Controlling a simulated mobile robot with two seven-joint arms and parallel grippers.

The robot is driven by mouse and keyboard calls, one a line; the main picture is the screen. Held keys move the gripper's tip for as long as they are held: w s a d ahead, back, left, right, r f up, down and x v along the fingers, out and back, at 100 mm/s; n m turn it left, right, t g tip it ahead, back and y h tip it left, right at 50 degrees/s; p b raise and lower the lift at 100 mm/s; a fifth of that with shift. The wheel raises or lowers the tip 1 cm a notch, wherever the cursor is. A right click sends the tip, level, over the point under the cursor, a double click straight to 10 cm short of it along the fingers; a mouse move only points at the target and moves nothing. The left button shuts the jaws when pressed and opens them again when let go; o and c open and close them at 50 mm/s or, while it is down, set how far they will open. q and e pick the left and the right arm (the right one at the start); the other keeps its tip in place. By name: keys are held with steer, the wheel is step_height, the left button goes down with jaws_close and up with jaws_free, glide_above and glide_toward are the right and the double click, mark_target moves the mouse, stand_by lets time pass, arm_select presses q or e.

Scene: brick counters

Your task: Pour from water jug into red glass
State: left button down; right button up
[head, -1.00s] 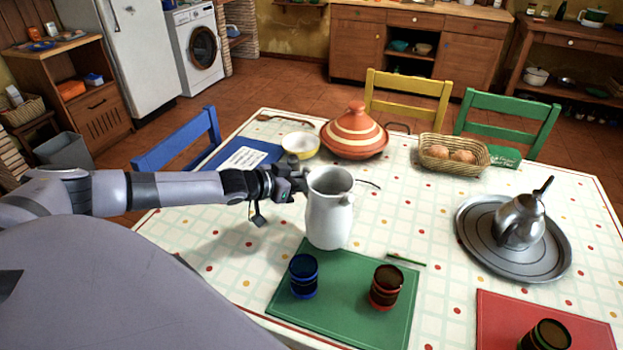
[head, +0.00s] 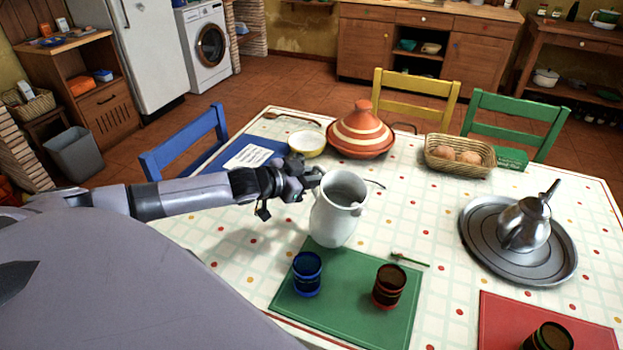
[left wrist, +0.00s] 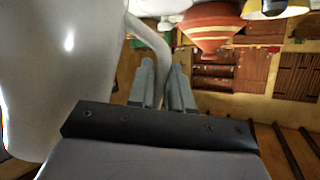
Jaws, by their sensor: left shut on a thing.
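The white water jug (head: 334,218) is near the back edge of the green mat, its top leaning slightly to the right. My left gripper (head: 309,178) is shut on its handle from the left. In the left wrist view the fingers (left wrist: 165,82) close around the curved handle (left wrist: 152,38), and the jug body (left wrist: 65,70) fills the left side. The red glass (head: 388,287) stands upright on the green mat, in front of the jug and to its right. The jug's contents cannot be made out. My right gripper is not in view.
A blue glass (head: 307,273) stands on the green mat (head: 345,310) left of the red glass. A small green-handled spoon (head: 409,260) lies behind the red glass. A metal teapot (head: 522,225) on a tray, a tagine (head: 362,135) and a bread basket (head: 459,154) stand farther off.

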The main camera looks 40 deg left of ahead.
mark_target(340, 182)
arm_select(q)
steer(key=d+r+m, duration=0.1)
steer(key=d+r+y+b, duration=0.1)
steer(key=shift+s+r+m, duration=0.15)
steer(key=shift+r+m, duration=0.15)
steer(key=shift+m, duration=0.1)
steer(key=shift+s+d+r+t+b, duration=0.2)
steer(key=shift+d+t+b, duration=0.2)
steer(key=shift+d+b, duration=0.25)
steer(key=shift+s+d+r+m+y+b, duration=0.2)
steer(key=shift+d+m, duration=0.1)
steer(key=shift+d, duration=0.2)
steer(key=shift+s+d+r+m+y+b, duration=0.2)
steer(key=shift+d+m, duration=0.1)
steer(key=shift+d, duration=0.25)
steer(key=shift+s+d+r+m+y+b, duration=0.1)
steer(key=shift+d+m+b, duration=0.15)
steer(key=shift+d, duration=0.4)
steer(key=shift+s+d+r+m+y+p, duration=0.15)
steer(key=shift+s+d+p, duration=0.15)
steer(key=shift+d, duration=0.25)
steer(key=shift+s+d+m+y+p, duration=0.15)
steer(key=shift+s+d, duration=0.1)
steer(key=shift+d, duration=0.25)
steer(key=shift+r, duration=0.1)
steer(key=shift+r+t+p, duration=0.2)
steer(key=shift+t+p, duration=0.1)
steer(key=shift+p, duration=0.35)
